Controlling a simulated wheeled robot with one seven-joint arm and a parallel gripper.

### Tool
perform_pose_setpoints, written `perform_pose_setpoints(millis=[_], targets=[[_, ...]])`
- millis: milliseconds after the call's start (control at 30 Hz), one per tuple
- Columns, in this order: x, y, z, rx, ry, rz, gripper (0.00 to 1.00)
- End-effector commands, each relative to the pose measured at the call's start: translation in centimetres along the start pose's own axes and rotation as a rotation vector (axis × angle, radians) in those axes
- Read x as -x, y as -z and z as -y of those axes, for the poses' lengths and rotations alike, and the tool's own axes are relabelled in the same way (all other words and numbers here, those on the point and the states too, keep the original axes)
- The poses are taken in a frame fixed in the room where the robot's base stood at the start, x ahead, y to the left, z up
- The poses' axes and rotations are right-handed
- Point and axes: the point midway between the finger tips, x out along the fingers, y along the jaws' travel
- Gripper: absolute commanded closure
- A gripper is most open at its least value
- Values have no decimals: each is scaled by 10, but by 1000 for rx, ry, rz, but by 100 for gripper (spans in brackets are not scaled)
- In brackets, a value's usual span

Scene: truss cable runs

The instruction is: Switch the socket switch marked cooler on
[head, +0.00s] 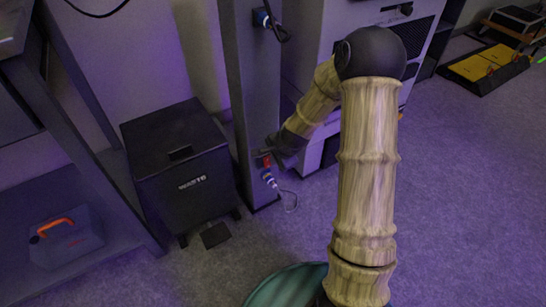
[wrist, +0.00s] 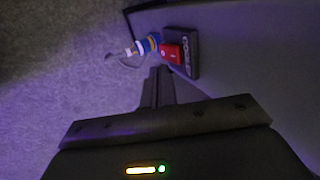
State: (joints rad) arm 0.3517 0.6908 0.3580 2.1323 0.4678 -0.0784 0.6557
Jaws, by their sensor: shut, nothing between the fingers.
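The socket switch is a small red rocker (wrist: 172,53) beside a black label plate (wrist: 188,50) in the wrist view. The plate's lettering is sideways and seems to read COOLER. In the head view the red switch (head: 266,161) is low on the grey post (head: 250,100), just above a blue and white plug (head: 268,178). The plug also shows in the wrist view (wrist: 148,44). My gripper (wrist: 158,72) is shut and empty, its fingertips close to the red rocker. I cannot tell whether they touch it. My gripper partly hides the socket in the head view.
A black waste bin (head: 180,160) stands left of the post. A grey cabinet (head: 330,40) stands behind my arm. Another blue plug (head: 262,18) is higher on the post. A toolbox (head: 65,240) sits at the left. Carpet (head: 460,200) at the right is clear.

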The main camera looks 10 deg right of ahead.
Motion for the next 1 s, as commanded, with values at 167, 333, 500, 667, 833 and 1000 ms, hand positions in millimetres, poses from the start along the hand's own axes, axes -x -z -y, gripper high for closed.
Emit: perform_pose_setpoints(millis=[167, 333, 500, 667, 833, 1000], targets=[[29, 0, 2, 5, 2, 0, 100], [57, -1, 14, 5, 1, 1, 100], [84, 0, 24, 1, 1, 0, 100], [98, 0, 29, 1, 0, 0, 100], [100, 0, 29, 2, -1, 2, 100], [100, 0, 29, 2, 0, 1, 100]])
